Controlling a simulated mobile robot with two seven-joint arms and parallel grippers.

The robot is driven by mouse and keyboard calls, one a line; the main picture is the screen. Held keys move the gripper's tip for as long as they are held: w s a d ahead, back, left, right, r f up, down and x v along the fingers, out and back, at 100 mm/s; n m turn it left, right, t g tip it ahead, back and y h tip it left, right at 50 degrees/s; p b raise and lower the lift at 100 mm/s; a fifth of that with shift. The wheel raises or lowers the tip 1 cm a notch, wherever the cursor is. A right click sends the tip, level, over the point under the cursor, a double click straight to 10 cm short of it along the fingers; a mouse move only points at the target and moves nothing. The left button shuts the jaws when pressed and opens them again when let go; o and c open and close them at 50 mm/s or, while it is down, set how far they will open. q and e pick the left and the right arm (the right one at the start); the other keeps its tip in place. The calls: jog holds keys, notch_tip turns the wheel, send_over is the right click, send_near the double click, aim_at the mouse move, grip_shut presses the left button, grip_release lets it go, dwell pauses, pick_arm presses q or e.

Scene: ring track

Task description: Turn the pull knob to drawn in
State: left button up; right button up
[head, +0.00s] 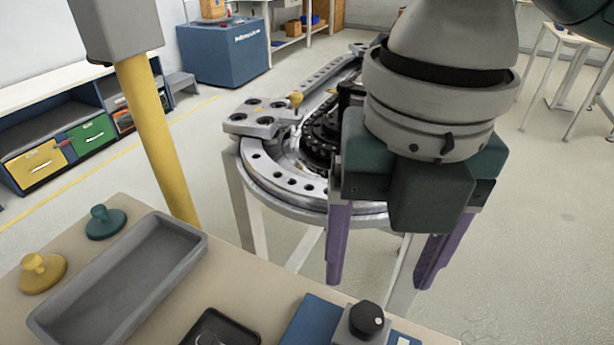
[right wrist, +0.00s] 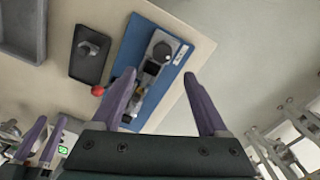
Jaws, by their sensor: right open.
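A small yellow knob (head: 295,99) stands upright on the metal bracket of the ring track (head: 262,165) in the head view. It may be the pull knob, but I cannot tell for sure. My right gripper (head: 388,275) is open and empty, to the right of this knob and nearer to me, its purple fingers pointing down. In the right wrist view its open fingers (right wrist: 160,80) show over the bench edge and floor. Two purple finger shapes at the lower left of that view may be my left gripper (right wrist: 42,138); whether it is open is unclear.
The bench holds a grey tray (head: 120,285), yellow (head: 42,272) and teal (head: 105,222) knobs, a dark tray (right wrist: 91,55) and a blue panel with a black dial (head: 366,318). A yellow post (head: 155,140) rises beside the bench. Open floor lies at right.

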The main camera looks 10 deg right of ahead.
aim_at(368, 318)
jog(key=shift+w+d+f, duration=0.1)
jog(key=shift+w+f, duration=0.15)
jog(key=shift+f, duration=0.1)
jog(key=f, duration=0.4)
jog(key=f+b, duration=0.1)
jog(key=f, duration=0.4)
jog(key=shift+s+d, duration=0.1)
jog(key=shift+s, duration=0.1)
pick_arm(q)
notch_tip(368, 318, down, 2)
jog(key=shift+d+f, duration=0.1)
pick_arm(e)
jog(key=shift+f, duration=0.3)
jog(key=shift+c, duration=0.4)
grip_shut()
